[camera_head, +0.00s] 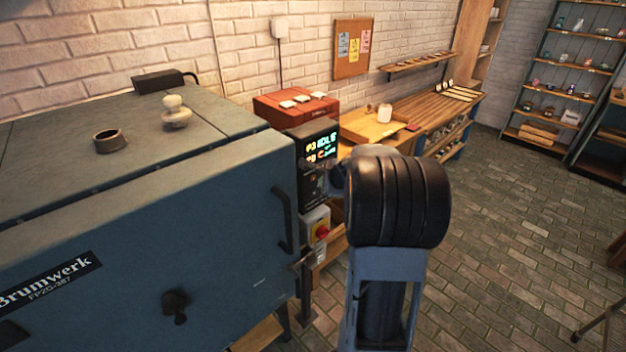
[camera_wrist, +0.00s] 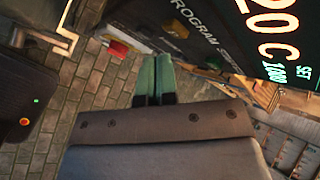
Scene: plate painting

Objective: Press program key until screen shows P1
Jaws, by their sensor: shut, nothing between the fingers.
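The kiln's dark control panel (camera_head: 303,185) stands at the kiln's right end. Its lit screen (camera_head: 321,147) seems to read P3 IDLE on top, with a temperature line below. In the wrist view the screen (camera_wrist: 268,35) shows "20 C" and a set value; the program number is outside that view. The PROGRAM label (camera_wrist: 195,30) lies on the panel just ahead and to the right of my gripper (camera_wrist: 155,70). My gripper is shut and empty, its green-grey fingertips close to the panel; I cannot tell whether they touch it. In the head view my arm mostly hides the gripper.
A wooden bench (camera_head: 430,115) stands behind. Open brick floor (camera_head: 510,230) lies to the right.

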